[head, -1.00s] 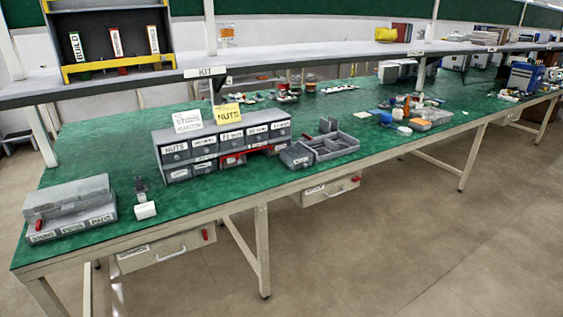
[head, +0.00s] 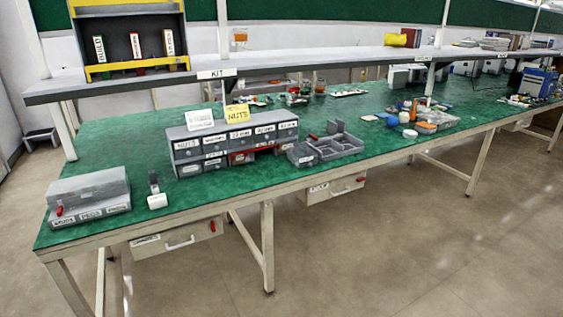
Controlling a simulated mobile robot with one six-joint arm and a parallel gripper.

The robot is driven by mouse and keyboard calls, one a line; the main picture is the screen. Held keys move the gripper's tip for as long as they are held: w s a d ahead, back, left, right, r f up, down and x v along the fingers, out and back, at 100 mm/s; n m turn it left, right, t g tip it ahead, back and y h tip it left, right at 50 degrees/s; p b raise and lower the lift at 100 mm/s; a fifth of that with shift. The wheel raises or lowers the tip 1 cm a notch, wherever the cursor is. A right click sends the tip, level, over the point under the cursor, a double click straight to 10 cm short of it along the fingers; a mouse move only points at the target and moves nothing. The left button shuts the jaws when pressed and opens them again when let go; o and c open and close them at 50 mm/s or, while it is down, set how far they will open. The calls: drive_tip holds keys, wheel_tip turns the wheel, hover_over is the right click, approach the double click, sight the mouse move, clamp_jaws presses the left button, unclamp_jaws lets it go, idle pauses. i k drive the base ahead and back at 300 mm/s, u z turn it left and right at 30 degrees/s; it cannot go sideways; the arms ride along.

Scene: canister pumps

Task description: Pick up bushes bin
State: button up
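I cannot tell which container is the bushes bin, as no label that reads so is legible. A grey drawer cabinet (head: 236,143) with labelled fronts, one reading NUTS, stands on the green bench. A red-edged gap (head: 243,158) shows in its lower row. A small grey bin (head: 302,155) and an open grey divided tray (head: 334,148) sit just right of the cabinet. A grey lidded box (head: 88,196) with several labels and a red catch sits at the bench's left end. My gripper is not in view.
The green bench (head: 120,155) runs from left to far right. Above it is a grey shelf (head: 280,66) with a KIT label. A white-based device (head: 157,200) stands between box and cabinet. Drawers (head: 176,239) hang under the front edge. The floor (head: 400,250) in front is clear.

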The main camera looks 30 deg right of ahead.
sight(301, 156)
drive_tip(key=z, duration=0.1)
drive_tip(key=k, duration=0.2)
drive_tip(key=u, duration=1.8)
drive_tip(key=k, duration=1.35)
drive_tip(key=z, duration=1.05)
drive_tip(key=i, duration=1.4)
drive_tip(key=z, duration=0.2)
